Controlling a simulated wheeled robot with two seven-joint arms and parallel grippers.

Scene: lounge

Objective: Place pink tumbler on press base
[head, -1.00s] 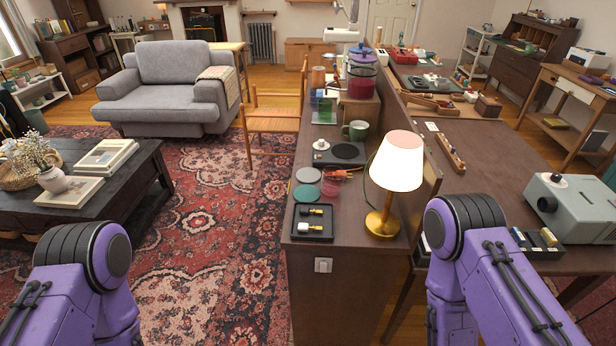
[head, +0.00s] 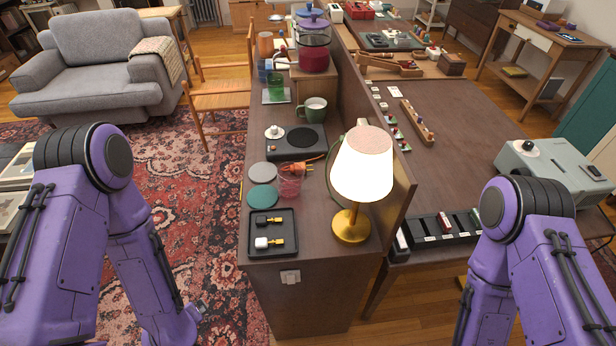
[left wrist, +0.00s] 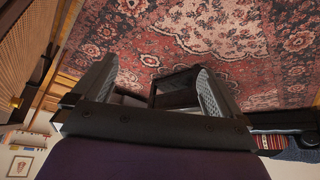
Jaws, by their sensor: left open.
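A translucent pink tumbler (head: 289,187) stands on the long dark sideboard (head: 325,225), left of the lamp. I cannot tell for sure which thing is the press base; a flat grey unit with a round black plate (head: 297,142) and a white knob lies behind the tumbler. My left gripper (left wrist: 155,82) is open and empty in the left wrist view, over the patterned rug. In the head view my left arm hangs low, left of the sideboard and apart from the tumbler. My right gripper is below the head view's lower edge.
A lit lamp (head: 362,175) stands close right of the tumbler. Grey (head: 262,172) and green (head: 261,197) discs lie to its left, and an orange item (head: 296,168) behind it. A black tray (head: 272,233) is in front. A green mug (head: 313,109) stands farther back.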

